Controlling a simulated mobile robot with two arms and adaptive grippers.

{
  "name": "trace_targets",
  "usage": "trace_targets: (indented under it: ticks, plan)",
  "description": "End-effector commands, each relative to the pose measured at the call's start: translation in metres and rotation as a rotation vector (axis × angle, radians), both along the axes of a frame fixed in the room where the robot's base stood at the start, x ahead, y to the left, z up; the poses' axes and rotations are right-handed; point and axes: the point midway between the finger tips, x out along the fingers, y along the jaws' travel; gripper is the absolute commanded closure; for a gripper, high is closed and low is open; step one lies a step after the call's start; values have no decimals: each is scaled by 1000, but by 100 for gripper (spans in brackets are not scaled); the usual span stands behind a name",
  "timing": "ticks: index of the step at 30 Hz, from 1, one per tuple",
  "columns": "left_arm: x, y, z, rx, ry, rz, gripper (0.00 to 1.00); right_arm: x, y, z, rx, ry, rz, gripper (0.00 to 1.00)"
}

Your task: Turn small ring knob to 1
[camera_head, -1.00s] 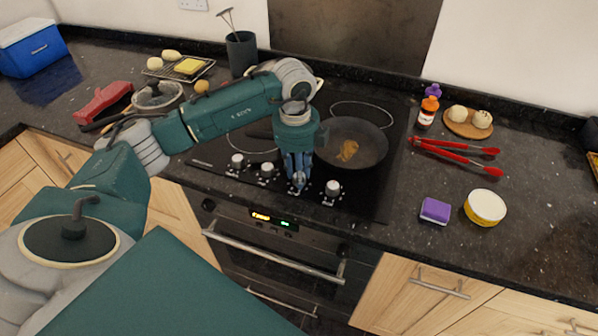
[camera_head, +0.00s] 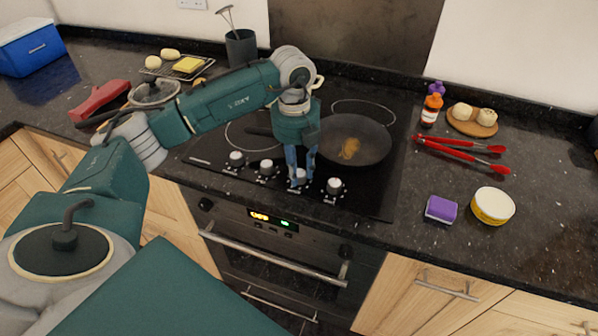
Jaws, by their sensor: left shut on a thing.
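A row of silver knobs runs along the front edge of the black hob. The left gripper (camera_head: 300,178) points straight down and is shut on the third knob from the left (camera_head: 300,174), with a blue finger on each side. The fingers partly hide this knob. The other knobs are the first (camera_head: 236,158), the second (camera_head: 266,167) and the fourth (camera_head: 334,186), all clear of the gripper. I cannot read the knob markings or tell which ring each one serves. The right gripper is not in view.
A dark frying pan (camera_head: 372,140) with food sits on the hob (camera_head: 330,95) just behind the gripper. Red tongs (camera_head: 462,150), a purple sponge (camera_head: 441,208) and a yellow-and-white tub (camera_head: 493,206) lie on the right counter. The oven handle (camera_head: 275,257) is below.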

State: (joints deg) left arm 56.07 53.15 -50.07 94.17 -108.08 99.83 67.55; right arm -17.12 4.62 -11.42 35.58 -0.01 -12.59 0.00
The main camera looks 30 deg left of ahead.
Motion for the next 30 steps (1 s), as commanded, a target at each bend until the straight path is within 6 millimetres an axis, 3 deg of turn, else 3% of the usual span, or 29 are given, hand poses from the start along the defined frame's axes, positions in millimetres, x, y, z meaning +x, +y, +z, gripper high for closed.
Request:
trace_targets:
  ticks: [22, 23, 25, 30]
  plan:
    - [0, -1, 1, -3, -1, -101, 99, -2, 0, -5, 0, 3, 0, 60]
    - [0, -1, 1, -3, -1, -101, 69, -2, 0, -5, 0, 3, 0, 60]
    - [0, -1, 1, -3, -1, -100, 55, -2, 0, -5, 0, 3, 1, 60]
    - [0, 0, 1, -2, -1, -99, 54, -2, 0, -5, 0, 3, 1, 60]
